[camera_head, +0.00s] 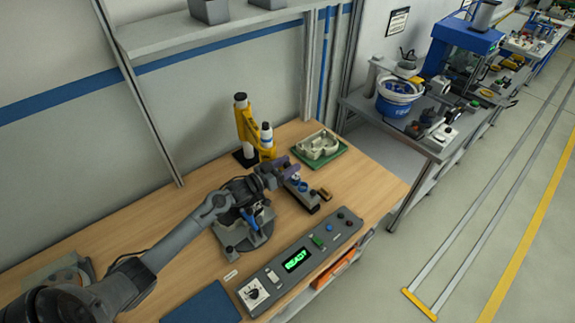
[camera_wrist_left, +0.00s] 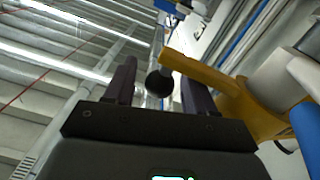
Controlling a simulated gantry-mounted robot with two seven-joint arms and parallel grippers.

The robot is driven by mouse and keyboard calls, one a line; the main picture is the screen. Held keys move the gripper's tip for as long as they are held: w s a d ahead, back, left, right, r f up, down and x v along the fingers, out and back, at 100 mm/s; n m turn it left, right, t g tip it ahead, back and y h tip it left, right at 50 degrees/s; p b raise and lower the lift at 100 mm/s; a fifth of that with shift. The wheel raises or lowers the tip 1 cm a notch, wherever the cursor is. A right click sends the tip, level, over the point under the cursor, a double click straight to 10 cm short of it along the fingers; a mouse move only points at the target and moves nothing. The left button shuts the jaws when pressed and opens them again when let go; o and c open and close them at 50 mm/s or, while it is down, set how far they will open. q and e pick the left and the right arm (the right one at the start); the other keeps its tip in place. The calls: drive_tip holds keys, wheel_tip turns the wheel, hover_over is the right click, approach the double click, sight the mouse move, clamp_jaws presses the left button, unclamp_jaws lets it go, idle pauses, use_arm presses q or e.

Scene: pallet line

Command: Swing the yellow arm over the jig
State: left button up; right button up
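The yellow arm (camera_head: 246,128) stands on a black base at the back of the wooden bench, with white and dark cylinders on it. My left gripper (camera_head: 280,170) is in front of it, purple fingers apart. A green plate with a pale cast part (camera_head: 318,146), which looks like the jig, lies right of the yellow arm. My right gripper is not in view.
A grey control box (camera_head: 299,262) with a green "READY" display lies along the bench front. A grey fixture (camera_head: 243,232) stands under my left arm, and a small dark fixture (camera_head: 302,193) stands beside my gripper. A blue mat (camera_head: 203,306) lies at the front. The bench's right end is clear.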

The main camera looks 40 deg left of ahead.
use_arm(q)
drive_tip(key=shift+r, duration=0.1)
wheel_tip(320, 180, up, 4)
drive_tip(key=shift+r+b, duration=0.1)
drive_tip(key=shift+b, duration=0.2)
drive_tip(key=w+d+r+b, duration=0.1)
drive_tip(key=d+r, duration=0.5)
drive_tip(key=d, duration=0.5)
drive_tip(key=shift+d+r, duration=0.3)
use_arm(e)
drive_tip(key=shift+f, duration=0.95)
